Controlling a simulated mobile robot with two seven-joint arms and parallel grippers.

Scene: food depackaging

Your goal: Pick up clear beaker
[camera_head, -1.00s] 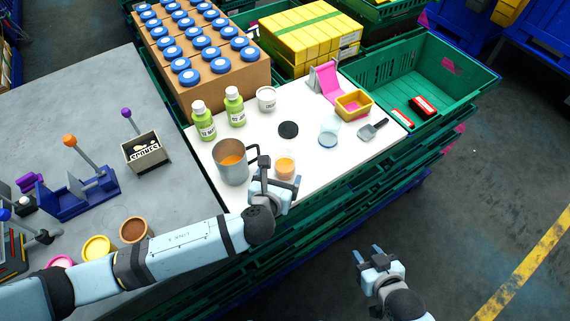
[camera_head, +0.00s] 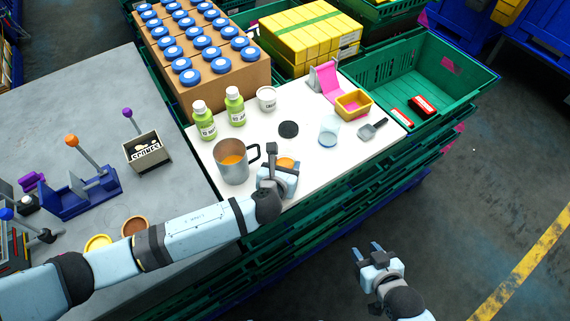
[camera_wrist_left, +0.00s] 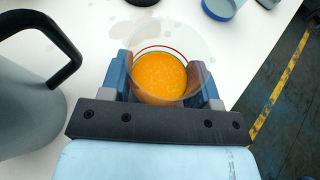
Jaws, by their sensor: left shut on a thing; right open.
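A clear beaker (camera_wrist_left: 158,76) with orange contents stands on the white board, between the fingers of my left gripper (camera_wrist_left: 161,82) in the left wrist view. The left gripper is shut on it, with a blue finger on each side. In the head view my left gripper (camera_head: 278,168) covers most of this beaker; only its orange top (camera_head: 286,162) shows. Another clear beaker (camera_head: 329,131), with a blue base, stands empty-looking farther right on the board. My right gripper (camera_head: 369,251) is open and empty, off the board at the lower right.
A metal jug (camera_head: 231,167) with orange contents and a black handle stands close left of the held beaker. A black disc (camera_head: 288,129), a grey scoop (camera_head: 374,128) and a yellow box (camera_head: 353,104) lie on the white board (camera_head: 300,168). Green bottles (camera_head: 204,121) stand behind.

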